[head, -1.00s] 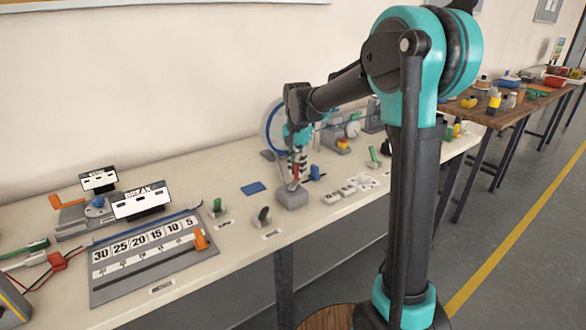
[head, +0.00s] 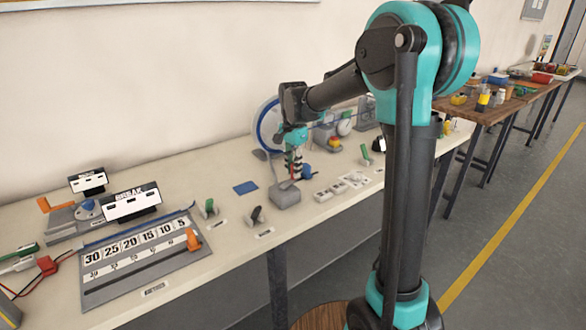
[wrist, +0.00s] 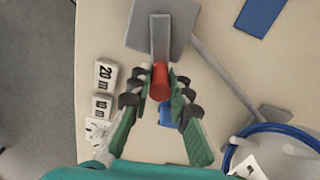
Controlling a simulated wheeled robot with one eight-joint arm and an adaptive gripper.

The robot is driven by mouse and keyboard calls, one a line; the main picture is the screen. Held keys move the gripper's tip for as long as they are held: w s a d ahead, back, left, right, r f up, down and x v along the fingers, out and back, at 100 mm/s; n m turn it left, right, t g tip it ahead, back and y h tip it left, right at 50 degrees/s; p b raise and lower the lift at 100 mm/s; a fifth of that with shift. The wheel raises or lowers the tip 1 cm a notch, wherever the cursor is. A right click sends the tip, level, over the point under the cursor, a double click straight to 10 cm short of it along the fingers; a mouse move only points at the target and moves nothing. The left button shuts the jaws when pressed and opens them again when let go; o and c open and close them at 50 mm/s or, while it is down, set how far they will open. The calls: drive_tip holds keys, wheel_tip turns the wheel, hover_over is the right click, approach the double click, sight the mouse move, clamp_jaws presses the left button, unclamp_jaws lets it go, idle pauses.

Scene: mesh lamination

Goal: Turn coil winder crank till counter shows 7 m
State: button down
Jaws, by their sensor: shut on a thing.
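In the wrist view a red crank knob (wrist: 159,84) sits on a grey crank arm (wrist: 160,38) over a grey block (wrist: 138,18). My gripper (wrist: 158,92) has its fingers on both sides of the red knob and is shut on it. I cannot read any counter.
White blocks (head: 322,195) lie right of the grey block; in the wrist view one is marked 20 m (wrist: 105,74). A blue pad (head: 245,188) lies to the left. A sloping numbered board (head: 140,262) stands further left. The bench front is near the block.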

drive_tip(key=c, duration=1.4)
unclamp_jaws()
wheel_tip(320, 180, up, 12)
idle(0.3)
